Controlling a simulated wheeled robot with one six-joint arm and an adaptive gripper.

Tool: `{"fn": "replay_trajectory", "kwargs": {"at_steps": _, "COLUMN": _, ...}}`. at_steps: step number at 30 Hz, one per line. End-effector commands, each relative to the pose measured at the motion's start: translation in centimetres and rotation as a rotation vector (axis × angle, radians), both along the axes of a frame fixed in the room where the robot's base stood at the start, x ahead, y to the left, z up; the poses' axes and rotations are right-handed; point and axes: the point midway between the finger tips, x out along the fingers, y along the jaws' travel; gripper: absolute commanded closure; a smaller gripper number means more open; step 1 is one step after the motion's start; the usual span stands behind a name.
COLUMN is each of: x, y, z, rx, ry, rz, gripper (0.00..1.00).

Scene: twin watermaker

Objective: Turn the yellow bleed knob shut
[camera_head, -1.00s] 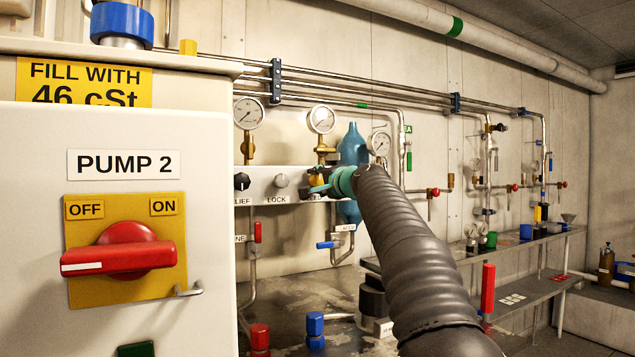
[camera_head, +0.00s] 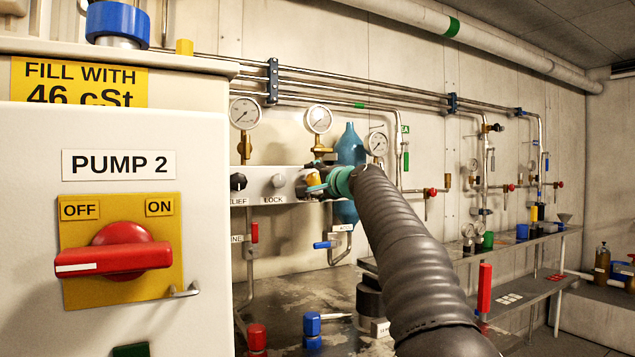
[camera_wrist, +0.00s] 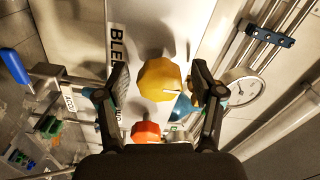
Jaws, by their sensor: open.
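The yellow bleed knob (camera_wrist: 163,82) is a faceted knob with a small pointer mark, in the middle of the wrist view. It sits on the pale panel beside a label (camera_wrist: 116,45) whose visible letters read "BLE". My gripper (camera_wrist: 160,88) is open, with one finger on each side of the knob. A gap shows at the left finger; the right finger is close to the knob, and I cannot tell if it touches. In the head view the yellow knob (camera_head: 312,179) is partly hidden by my gripper (camera_head: 317,187).
An orange-red knob (camera_wrist: 146,132) lies just below the yellow one in the wrist view. The panel also carries a black relief knob (camera_head: 238,182) and a grey lock knob (camera_head: 278,181). Gauges (camera_head: 319,119) and a teal bottle (camera_head: 351,146) stand close by. The pump cabinet (camera_head: 150,240) fills the left.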

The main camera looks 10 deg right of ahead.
Motion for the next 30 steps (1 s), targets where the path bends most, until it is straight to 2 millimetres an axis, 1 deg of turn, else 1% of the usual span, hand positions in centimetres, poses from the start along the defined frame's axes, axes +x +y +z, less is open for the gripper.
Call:
{"fn": "replay_trajectory", "kwargs": {"at_steps": 4, "x": -0.6, "y": -0.3, "z": 0.0, "rx": -0.001, "ry": 0.0, "rz": -0.001, "gripper": 0.33}}
{"fn": "replay_trajectory", "kwargs": {"at_steps": 8, "x": -2.0, "y": -0.7, "z": 0.1, "rx": 0.001, "ry": 0.0, "rz": -0.001, "gripper": 0.33}}
{"fn": "replay_trajectory", "kwargs": {"at_steps": 21, "x": -8.7, "y": -2.9, "z": 0.1, "rx": 0.0, "ry": -0.001, "rz": -0.003, "gripper": 0.33}}
{"fn": "replay_trajectory", "kwargs": {"at_steps": 25, "x": -10.2, "y": -3.4, "z": 0.1, "rx": 0.0, "ry": 0.0, "rz": -0.002, "gripper": 0.33}}
{"fn": "replay_trajectory", "kwargs": {"at_steps": 30, "x": -11.3, "y": -3.7, "z": 0.0, "rx": 0.001, "ry": -0.001, "rz": -0.001, "gripper": 0.33}}
